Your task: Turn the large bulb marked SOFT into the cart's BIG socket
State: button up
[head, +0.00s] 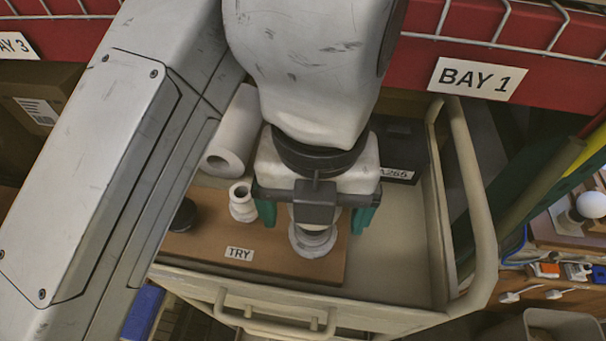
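My gripper (315,220) points down over the brown board (215,250) on the cart (400,270). Its two green fingers stand wide apart, on either side of a pale piece seen under the gripper body. The body hides most of the space between them, so I cannot tell whether they touch a bulb. A wide white ringed socket (313,244) sits on the board directly below the gripper. A smaller white socket (242,203) stands to its left. No SOFT or BIG marking is readable. A white bulb (591,205) shows at the far right, off the cart.
A TRY label (239,254) is on the board's front part. A white roll (230,140) lies behind it, and a black box (397,150) marked A265 stands at the back. The cart's raised rail (472,190) borders the right side. A red BAY 1 shelf beam (550,60) crosses behind.

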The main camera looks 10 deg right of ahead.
notch_tip(320, 180, up, 10)
jog(key=p, duration=0.8)
jog(key=shift+r, duration=0.15)
